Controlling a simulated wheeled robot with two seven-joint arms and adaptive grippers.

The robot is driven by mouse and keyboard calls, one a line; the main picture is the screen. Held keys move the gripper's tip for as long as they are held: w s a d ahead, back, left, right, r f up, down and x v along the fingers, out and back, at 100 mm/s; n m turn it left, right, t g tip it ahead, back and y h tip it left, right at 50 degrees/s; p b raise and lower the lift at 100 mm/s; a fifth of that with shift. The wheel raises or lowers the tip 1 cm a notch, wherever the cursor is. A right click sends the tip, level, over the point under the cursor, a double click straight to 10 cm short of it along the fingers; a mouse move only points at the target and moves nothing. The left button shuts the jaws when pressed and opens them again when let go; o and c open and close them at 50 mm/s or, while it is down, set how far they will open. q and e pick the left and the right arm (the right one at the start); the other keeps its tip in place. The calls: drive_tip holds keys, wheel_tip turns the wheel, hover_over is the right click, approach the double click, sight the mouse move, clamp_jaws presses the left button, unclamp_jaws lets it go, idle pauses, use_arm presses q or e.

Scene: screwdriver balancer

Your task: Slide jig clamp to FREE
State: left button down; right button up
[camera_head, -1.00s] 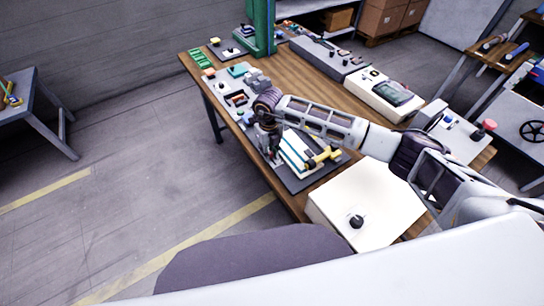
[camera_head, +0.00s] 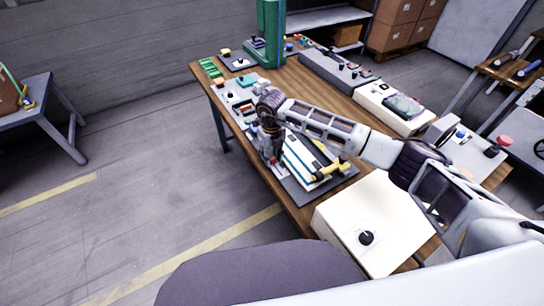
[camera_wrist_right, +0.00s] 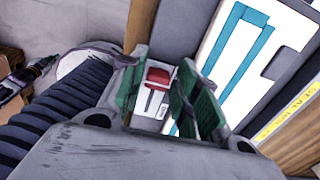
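The jig shows in the head view as a white and blue block (camera_head: 303,153) on a dark base plate (camera_head: 291,185), with a yellow lever (camera_head: 331,171) at its near right. My right gripper (camera_head: 273,160) points down at the jig's left side. In the right wrist view its green-padded fingers (camera_wrist_right: 161,92) stand apart, on either side of a small red-topped slider (camera_wrist_right: 158,78) on a white plate (camera_wrist_right: 152,108). I cannot tell whether the fingers touch the slider. The slider is hidden by the gripper in the head view. No FREE marking is readable. My left gripper is not in view.
A cream box with a black knob (camera_head: 366,238) stands at the near end of the wooden table (camera_head: 333,96). A green column (camera_head: 269,30) rises at the far end. Control panels (camera_head: 340,72) line the right side. Small parts crowd the far left.

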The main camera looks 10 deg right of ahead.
drive_tip(key=shift+r, duration=0.1)
wheel_tip(320, 180, up, 12)
idle(1.0)
drive_tip(key=shift+f, duration=0.2)
